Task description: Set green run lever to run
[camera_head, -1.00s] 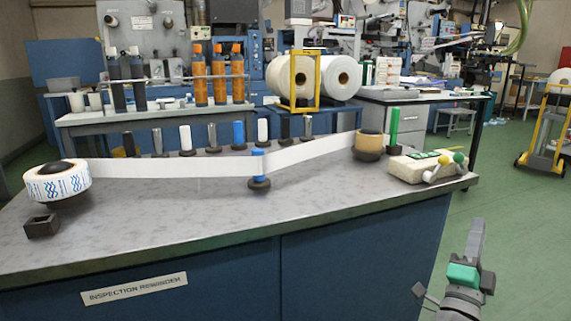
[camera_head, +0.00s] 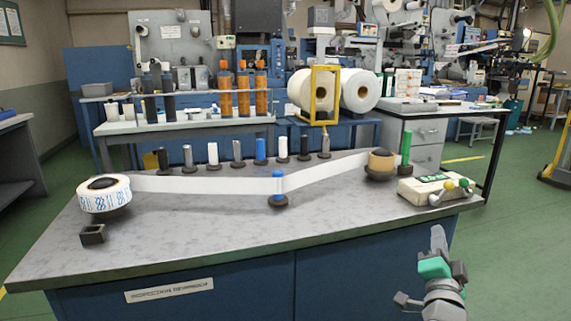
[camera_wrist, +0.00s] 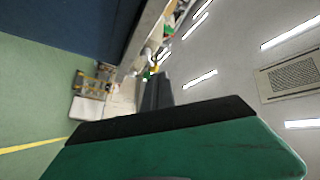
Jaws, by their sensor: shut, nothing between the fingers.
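A cream control box (camera_head: 414,190) with a green label sits on the right end of the grey bench top. Two short levers rise at its right front: the green-knobbed run lever (camera_head: 448,186) and, beside it, a yellow-knobbed lever (camera_head: 464,184). Both knobs show small in the wrist view, the green one (camera_wrist: 147,75) and the yellow one (camera_wrist: 156,69). I cannot tell the lever's set position. My gripper (camera_head: 438,231) is shut and empty, pointing up, in front of the bench's right end and apart from the box. Its dark fingers (camera_wrist: 156,90) point toward the levers.
The bench (camera_head: 200,235) carries a printed roll (camera_head: 104,198) at left, a web over a blue roller (camera_head: 278,188), and a brown-cored roll (camera_head: 381,163) near the box. A green post (camera_head: 406,148) stands behind the box. Green floor (camera_head: 520,250) is free at right.

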